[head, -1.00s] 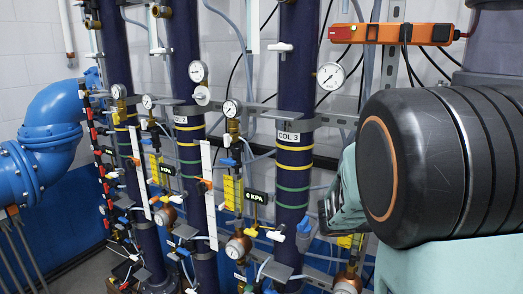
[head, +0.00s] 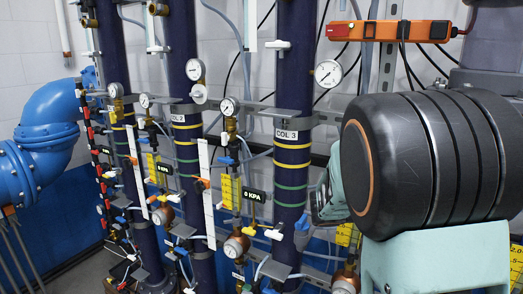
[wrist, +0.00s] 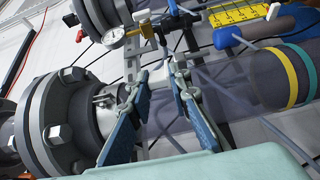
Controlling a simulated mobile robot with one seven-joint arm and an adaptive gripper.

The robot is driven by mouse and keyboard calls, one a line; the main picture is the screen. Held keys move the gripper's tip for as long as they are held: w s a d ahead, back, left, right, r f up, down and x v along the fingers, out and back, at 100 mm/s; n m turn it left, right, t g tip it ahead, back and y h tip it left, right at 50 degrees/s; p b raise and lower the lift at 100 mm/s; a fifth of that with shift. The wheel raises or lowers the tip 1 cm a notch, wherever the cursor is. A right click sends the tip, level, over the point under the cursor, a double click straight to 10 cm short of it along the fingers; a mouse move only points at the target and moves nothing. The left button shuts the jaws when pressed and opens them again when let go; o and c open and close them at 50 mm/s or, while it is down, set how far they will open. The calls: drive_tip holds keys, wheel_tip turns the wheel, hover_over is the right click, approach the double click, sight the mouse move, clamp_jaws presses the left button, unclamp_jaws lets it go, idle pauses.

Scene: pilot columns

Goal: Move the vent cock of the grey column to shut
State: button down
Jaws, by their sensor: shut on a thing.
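The grey column (wrist: 240,95) lies across the wrist view as a see-through grey tube with yellow and teal bands. It also shows at the upper right of the head view (head: 505,45), partly behind my arm. My gripper (wrist: 158,77) has its two blue-grey fingers on either side of a small pale piece, which looks like the vent cock handle (wrist: 160,72). The fingers stand apart with this piece between their tips. The cock's body and exact angle are hard to make out. In the head view my gripper (head: 325,196) is mostly hidden behind my arm.
In the wrist view a bolted flange (wrist: 55,125) is left of the fingers. In the head view, purple columns with gauges and valves stand left, and an orange power strip (head: 390,31) is above my arm.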

drive_tip(key=shift+w+a, duration=0.1)
drive_tip(key=shift+w, duration=0.2)
drive_tip(key=shift+w+r, duration=0.1)
drive_tip(key=shift+w, duration=0.55)
drive_tip(key=shift+w+d+b, duration=0.35)
drive_tip(key=shift+w+d, duration=0.1)
drive_tip(key=shift+w, duration=0.2)
drive_tip(key=c, duration=1.7)
unclamp_jaws()
drive_tip(key=shift+d, duration=0.15)
